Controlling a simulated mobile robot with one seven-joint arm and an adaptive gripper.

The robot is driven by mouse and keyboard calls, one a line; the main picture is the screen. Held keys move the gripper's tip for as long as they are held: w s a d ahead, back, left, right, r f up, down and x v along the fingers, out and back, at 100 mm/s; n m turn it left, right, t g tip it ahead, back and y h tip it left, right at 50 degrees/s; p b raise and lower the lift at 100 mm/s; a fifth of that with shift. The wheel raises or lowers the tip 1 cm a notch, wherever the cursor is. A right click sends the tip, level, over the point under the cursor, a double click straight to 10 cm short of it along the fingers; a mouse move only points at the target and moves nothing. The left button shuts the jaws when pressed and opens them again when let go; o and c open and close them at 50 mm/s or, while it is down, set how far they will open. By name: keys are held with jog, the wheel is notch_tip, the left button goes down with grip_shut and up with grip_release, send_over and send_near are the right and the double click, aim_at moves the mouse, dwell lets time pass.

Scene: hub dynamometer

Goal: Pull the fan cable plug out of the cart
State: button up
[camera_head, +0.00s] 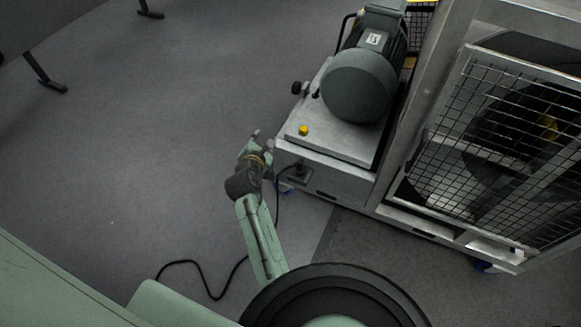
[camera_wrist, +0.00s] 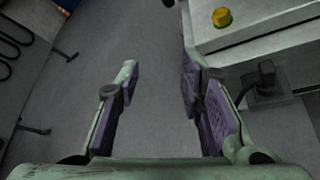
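The fan cable plug (camera_wrist: 268,79) is black and sits in a socket on the side of the cart (camera_wrist: 262,38), right of my gripper in the wrist view. In the head view the plug (camera_head: 298,170) shows small and dark on the cart's front face, with a black cable running down from it. My gripper (camera_wrist: 160,82) is open, with nothing between its two purple-padded fingers. In the head view my gripper (camera_head: 257,142) is left of the cart's front corner, apart from the plug.
A yellow button (camera_head: 303,130) and a grey motor (camera_head: 361,84) are on top of the cart. A mesh cage (camera_head: 500,150) stands to the right. A black cable (camera_head: 205,285) lies on the floor.

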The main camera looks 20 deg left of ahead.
aim_at(300, 163)
jog(key=s+d+f+n+g+h, duration=0.2)
jog(key=d+f+n+h, duration=0.2)
jog(key=d+f, duration=0.65)
jog(key=b+x, duration=0.2)
jog(key=x, duration=0.1)
jog(key=b+x, duration=0.2)
jog(key=x, duration=0.1)
jog(key=shift+w+a, duration=0.25)
jog(key=shift+w, duration=0.1)
jog(key=shift+b+x, duration=0.3)
jog(key=shift+x, duration=1)
jog(key=shift+c, duration=0.6)
grip_shut()
jog(key=shift+r+p, duration=0.8)
jog(key=shift+p, duration=0.35)
jog(key=shift+r+p, duration=2)
jog(key=shift+p, duration=0.45)
